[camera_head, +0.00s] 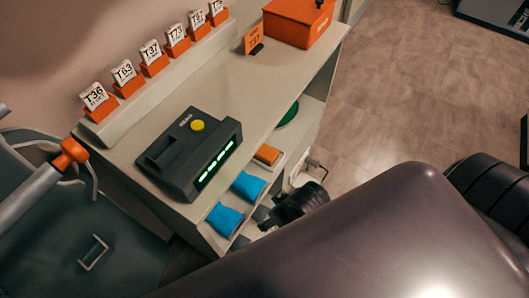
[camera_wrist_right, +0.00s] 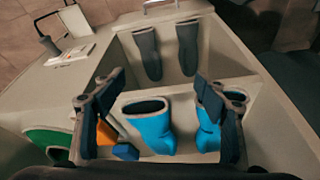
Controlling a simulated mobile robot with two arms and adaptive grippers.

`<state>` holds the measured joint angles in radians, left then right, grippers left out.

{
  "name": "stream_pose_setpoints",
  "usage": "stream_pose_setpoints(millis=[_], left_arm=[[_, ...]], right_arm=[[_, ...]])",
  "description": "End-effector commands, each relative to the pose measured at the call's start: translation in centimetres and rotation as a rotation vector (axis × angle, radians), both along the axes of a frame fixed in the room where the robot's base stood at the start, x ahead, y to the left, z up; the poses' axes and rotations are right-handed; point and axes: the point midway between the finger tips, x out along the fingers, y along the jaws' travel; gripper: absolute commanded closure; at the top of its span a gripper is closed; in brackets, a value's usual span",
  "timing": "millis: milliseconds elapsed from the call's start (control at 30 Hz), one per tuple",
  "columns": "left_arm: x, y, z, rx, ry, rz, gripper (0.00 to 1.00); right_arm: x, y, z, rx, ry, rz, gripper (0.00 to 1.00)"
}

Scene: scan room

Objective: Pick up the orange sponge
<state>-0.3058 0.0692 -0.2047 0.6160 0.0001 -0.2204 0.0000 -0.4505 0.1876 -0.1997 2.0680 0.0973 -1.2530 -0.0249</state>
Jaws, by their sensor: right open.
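The orange sponge (camera_head: 267,154) lies on the shelf under the counter in the head view, beyond two blue boots. In the right wrist view an orange piece (camera_wrist_right: 106,132) that looks like the sponge shows beside the left finger, partly hidden by it. My right gripper (camera_wrist_right: 158,82) is open, with its fingers spread above the shelf compartments and a blue boot (camera_wrist_right: 150,127) between them. It holds nothing. In the head view the dark right gripper (camera_head: 290,207) is close to the shelf, nearer to me than the sponge. My left gripper is not in view.
A second blue boot (camera_wrist_right: 208,131) is by the right finger. Grey boots (camera_wrist_right: 147,53) stand in the neighbouring compartment, behind a divider. A dark device (camera_head: 190,152) sits on the counter (camera_head: 245,88).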

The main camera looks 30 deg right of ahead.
Motion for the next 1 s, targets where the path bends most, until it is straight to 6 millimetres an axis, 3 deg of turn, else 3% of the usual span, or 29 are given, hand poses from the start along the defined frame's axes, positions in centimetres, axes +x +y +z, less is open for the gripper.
stream_pose_setpoints(millis=[33,200,333,433,567,800,900,1000], left_arm=[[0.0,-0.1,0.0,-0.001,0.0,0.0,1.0],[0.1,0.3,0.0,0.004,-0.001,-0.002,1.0],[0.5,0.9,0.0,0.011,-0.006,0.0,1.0],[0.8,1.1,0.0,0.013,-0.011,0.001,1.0],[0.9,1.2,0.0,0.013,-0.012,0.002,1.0],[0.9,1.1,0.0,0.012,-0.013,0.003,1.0],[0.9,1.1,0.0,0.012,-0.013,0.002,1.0],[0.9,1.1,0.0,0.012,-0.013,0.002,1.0]], right_arm=[[1.8,1.0,1.6,0.017,-0.044,0.067,0.34],[5.2,4.4,3.4,0.085,-0.118,0.266,0.34],[7.5,5.5,3.8,0.122,-0.155,0.405,0.34],[9.4,4.9,3.9,0.138,-0.171,0.492,0.34],[11.9,1.8,4.0,0.141,-0.177,0.547,0.34],[16.5,-6.9,5.7,0.116,-0.193,0.497,0.34],[17.7,-9.5,6.5,0.109,-0.205,0.463,0.34],[18.3,-10.9,6.9,0.104,-0.211,0.444,0.34]])
